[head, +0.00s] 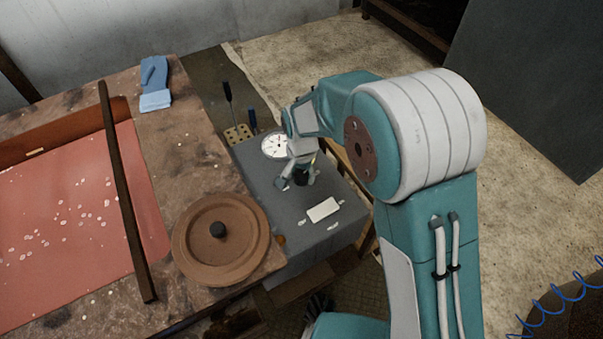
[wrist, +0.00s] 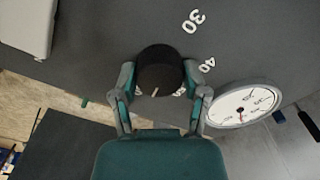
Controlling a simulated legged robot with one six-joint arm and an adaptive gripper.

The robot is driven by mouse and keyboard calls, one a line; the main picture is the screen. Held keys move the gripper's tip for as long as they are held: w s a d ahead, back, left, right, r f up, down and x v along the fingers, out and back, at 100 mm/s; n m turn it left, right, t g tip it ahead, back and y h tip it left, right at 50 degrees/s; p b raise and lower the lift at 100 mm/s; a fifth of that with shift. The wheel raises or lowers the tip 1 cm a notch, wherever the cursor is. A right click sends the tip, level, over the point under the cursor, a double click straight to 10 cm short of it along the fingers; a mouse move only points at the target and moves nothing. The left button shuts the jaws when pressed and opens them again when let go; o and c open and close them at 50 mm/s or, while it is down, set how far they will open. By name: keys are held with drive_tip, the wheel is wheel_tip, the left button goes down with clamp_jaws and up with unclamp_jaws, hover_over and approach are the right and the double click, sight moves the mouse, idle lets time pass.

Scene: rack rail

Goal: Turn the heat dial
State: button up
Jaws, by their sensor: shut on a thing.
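The heat dial (wrist: 160,68) is a round black knob on a dark grey panel. In the wrist view it sits between the two fingers of my gripper (wrist: 160,93), which touch it from both sides. A small pale mark shows at its near edge.
A white round gauge (wrist: 242,106) stands close to the right finger in the wrist view.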

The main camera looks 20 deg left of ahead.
sight(300, 174)
drive_tip(key=shift+m, duration=1.2)
drive_tip(key=o, duration=1.1)
drive_tip(key=shift+a, duration=0.15)
drive_tip(key=shift+o, duration=0.2)
drive_tip(key=shift+r, duration=0.3)
wheel_tip(300, 174, up, 11)
